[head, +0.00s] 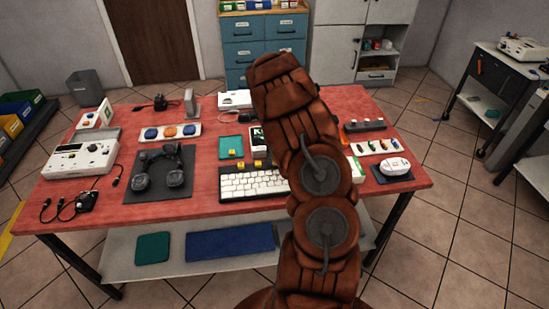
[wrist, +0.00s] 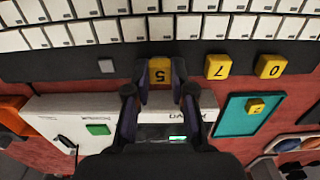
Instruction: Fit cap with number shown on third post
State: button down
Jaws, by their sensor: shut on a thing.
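My gripper (wrist: 160,88) is shut on a yellow cap marked 5 (wrist: 159,72), at the dark back strip of the keyboard (wrist: 150,30). I cannot tell whether the cap touches the strip. Yellow caps marked 7 (wrist: 217,66) and 0 (wrist: 269,66) stand in line to its right in the wrist view. A small grey square (wrist: 105,66) shows on the strip to the left. Another yellow cap (wrist: 256,105), its mark unclear, lies on a teal tray (wrist: 237,127). In the head view my arm hides the gripper and part of the keyboard (head: 240,187).
A white device (wrist: 205,105) with a lit green readout (wrist: 177,138) stands close beyond the gripper, partly hidden by it.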

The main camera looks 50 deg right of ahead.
jog(key=shift+f, duration=0.4)
dwell(0.4)
jog(key=c, duration=0.9)
grip_release()
jog(key=shift+r, duration=0.15)
jog(key=shift+r+b, duration=0.4)
jog(key=shift+r, duration=2)
